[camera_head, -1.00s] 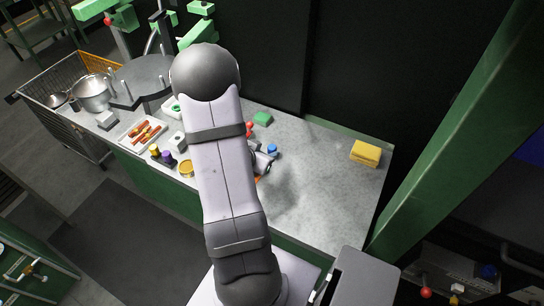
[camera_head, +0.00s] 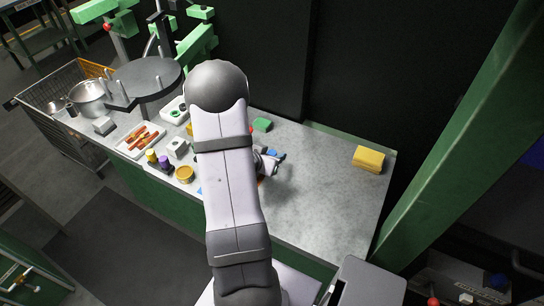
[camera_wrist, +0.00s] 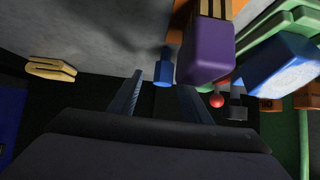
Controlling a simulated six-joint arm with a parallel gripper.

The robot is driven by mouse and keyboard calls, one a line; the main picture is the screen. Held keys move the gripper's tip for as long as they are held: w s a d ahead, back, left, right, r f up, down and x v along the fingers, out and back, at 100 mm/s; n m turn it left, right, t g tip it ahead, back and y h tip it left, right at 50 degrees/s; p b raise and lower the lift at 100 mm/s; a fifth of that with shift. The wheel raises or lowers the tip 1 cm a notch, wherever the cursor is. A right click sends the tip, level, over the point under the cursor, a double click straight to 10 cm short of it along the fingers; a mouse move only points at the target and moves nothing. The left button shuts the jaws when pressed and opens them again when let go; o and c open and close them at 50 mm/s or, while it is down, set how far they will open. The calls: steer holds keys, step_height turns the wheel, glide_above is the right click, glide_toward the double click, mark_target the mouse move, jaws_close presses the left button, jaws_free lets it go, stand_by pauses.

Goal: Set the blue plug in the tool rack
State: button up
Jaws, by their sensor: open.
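A small blue cylinder, which looks like the blue plug (camera_wrist: 163,67), shows in the wrist view just beyond and between my fingertips. My gripper (camera_wrist: 161,85) is open, with one dark finger on each side; I cannot tell whether it touches the plug. In the head view, blue (camera_head: 272,152) shows at the end of my gripper, right of my arm, low over the worktop. I cannot make out the tool rack for certain; an orange piece (camera_wrist: 182,18) behind a purple block (camera_wrist: 207,52) may belong to it. My arm hides much of this area.
A larger blue block (camera_wrist: 284,68) and a red ball (camera_wrist: 216,100) are near in the wrist view. Jars, a tray (camera_head: 141,138) and a pot (camera_head: 90,97) stand left.

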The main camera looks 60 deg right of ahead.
steer(key=shift+d+f, duration=0.1)
steer(key=shift+p+x, duration=0.8)
steer(key=shift+x, duration=1.7)
steer(key=shift+w, duration=0.2)
jaws_close()
step_height(320, 180, up, 10)
